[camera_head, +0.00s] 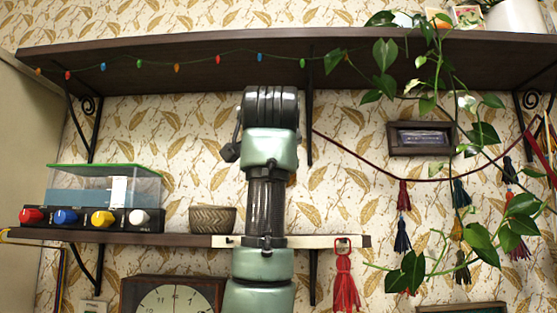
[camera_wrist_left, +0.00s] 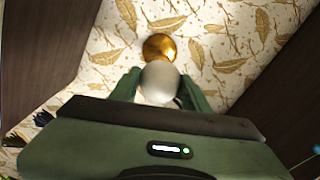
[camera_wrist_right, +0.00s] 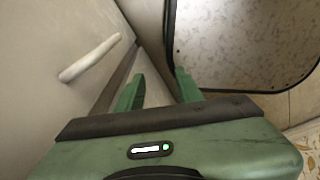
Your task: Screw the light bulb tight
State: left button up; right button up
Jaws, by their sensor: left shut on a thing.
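The light bulb (camera_wrist_left: 158,82) is a white globe in the left wrist view. My left gripper (camera_wrist_left: 160,76) is shut on it, with one green finger on each side. A round brass-coloured fitting (camera_wrist_left: 160,46) lies just beyond the bulb, in line with it against the patterned wallpaper. The bulb hides where the two meet, so I cannot tell how far in it sits. In the head view one of my arms rises through the middle, and neither the bulb nor a gripper's fingers show. My right gripper (camera_wrist_right: 160,80) is open and empty in the right wrist view.
A dark upper shelf (camera_head: 200,68) with a string of small lights crosses the head view. A lower shelf (camera_head: 190,239) holds a knobbed box (camera_head: 85,219) and a bowl (camera_head: 213,219). A hanging plant (camera_head: 485,135) is at right. A pale handle (camera_wrist_right: 90,58) is near my right gripper.

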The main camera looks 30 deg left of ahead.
pick_arm(q)
jog(key=m, duration=0.5)
jog(key=shift+m+b, duration=0.3)
jog(key=m, duration=0.5)
jog(key=shift+r+m, duration=0.15)
jog(key=shift+m, duration=0.25)
jog(key=o, duration=1.2)
jog(key=shift+o, duration=0.8)
jog(key=shift+w, duration=0.1)
